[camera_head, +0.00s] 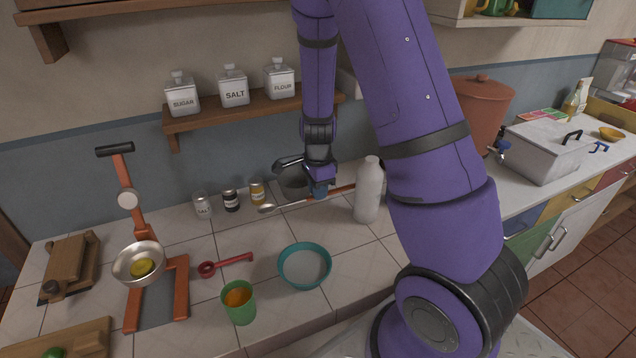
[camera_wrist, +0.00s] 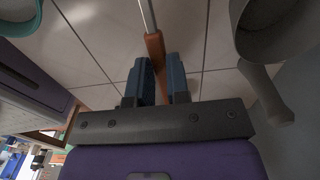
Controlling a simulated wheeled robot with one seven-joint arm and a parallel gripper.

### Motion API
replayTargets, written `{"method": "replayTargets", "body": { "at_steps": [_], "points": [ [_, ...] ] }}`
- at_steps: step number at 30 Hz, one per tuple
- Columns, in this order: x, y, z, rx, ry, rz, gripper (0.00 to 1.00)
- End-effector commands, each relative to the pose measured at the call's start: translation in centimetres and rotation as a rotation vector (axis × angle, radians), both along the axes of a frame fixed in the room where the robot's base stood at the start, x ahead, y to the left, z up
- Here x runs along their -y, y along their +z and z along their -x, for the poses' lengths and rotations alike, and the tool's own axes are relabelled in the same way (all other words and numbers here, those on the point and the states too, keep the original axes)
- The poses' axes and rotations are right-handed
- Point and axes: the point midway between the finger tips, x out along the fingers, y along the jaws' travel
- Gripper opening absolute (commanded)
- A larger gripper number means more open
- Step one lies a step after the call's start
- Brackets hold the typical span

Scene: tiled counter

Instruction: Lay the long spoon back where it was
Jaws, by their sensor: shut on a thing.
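The long spoon has an orange-brown handle (camera_head: 341,190) and a pale metal bowl end (camera_head: 267,208). My gripper (camera_head: 318,190) is shut on the spoon and holds it roughly level, with the bowl end to the left. In the wrist view the spoon's handle (camera_wrist: 154,46) runs between the two blue fingers of my gripper (camera_wrist: 159,80), and the metal shaft leads away to the top. The gap between the spoon and the counter is hard to judge. The handle's right end passes near or behind the white bottle (camera_head: 368,190).
A grey pot (camera_head: 293,178) stands right behind my gripper. Small jars (camera_head: 231,200) stand to its left. A teal bowl (camera_head: 305,266), a green cup (camera_head: 239,301) and a red scoop (camera_head: 226,264) are in front. An orange stand with a metal bowl (camera_head: 137,264) is at left.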

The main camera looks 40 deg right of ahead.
Motion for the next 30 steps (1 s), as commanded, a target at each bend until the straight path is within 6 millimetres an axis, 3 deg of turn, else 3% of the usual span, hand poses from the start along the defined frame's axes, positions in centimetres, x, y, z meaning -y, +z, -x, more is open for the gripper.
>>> {"method": "replayTargets", "body": {
  "at_steps": [18, 30],
  "points": [
    [0.0, -5.2, 0.0, -0.001, -0.001, 0.0, 0.0],
    [0.0, -6.9, 0.0, 0.0, -0.001, 0.0, 0.0]
  ]
}}
